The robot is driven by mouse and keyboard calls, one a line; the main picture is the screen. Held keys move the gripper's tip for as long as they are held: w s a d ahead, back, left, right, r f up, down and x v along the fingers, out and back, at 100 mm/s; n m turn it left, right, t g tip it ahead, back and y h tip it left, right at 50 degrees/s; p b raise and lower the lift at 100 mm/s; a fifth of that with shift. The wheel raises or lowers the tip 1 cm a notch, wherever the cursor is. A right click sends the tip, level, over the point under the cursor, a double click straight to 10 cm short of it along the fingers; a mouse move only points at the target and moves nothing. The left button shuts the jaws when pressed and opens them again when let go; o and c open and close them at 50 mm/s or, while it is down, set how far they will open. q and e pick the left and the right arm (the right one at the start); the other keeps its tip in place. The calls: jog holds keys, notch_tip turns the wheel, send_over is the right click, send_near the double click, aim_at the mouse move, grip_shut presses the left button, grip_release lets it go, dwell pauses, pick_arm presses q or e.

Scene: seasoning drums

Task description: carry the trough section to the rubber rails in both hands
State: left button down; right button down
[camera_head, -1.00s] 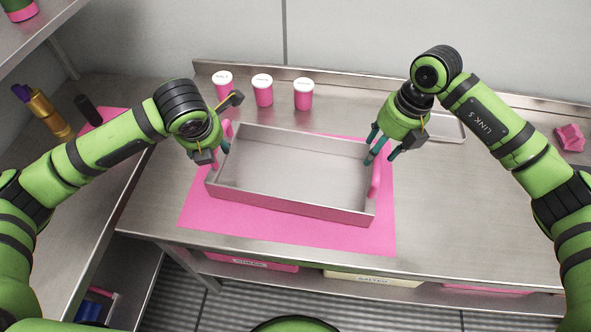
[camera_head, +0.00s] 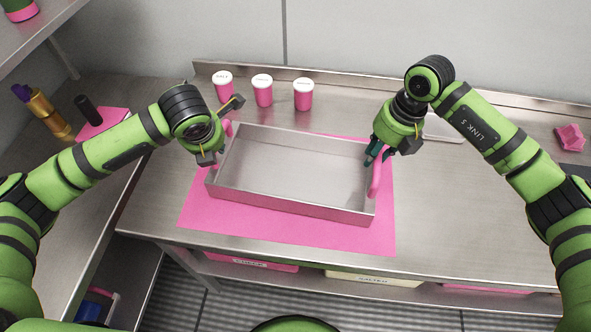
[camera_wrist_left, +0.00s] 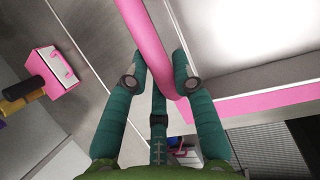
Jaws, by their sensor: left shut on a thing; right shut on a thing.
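The trough section (camera_head: 290,170) is a shallow open metal tray with a pink handle at each end. It sits at the pink mat (camera_head: 300,232) on the steel bench, level and empty. My left gripper (camera_head: 214,152) is shut on its left handle (camera_head: 228,130); in the left wrist view, its teal fingers (camera_wrist_left: 160,80) sit on both sides of the pink handle bar (camera_wrist_left: 150,45). My right gripper (camera_head: 376,157) is shut on the right handle (camera_head: 376,180), near its far end. I cannot pick out the rubber rails.
Three pink tubs with white lids (camera_head: 263,90) stand behind the trough. A pale tray (camera_head: 443,127) lies behind my right gripper. A pink block (camera_head: 570,138) lies at far right. The bench right of the mat (camera_head: 470,220) is clear. Shelving (camera_head: 85,215) stands at left.

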pick_arm(q)
jog(key=shift+r, duration=0.15)
pick_arm(e)
jog(key=shift+r, duration=0.15)
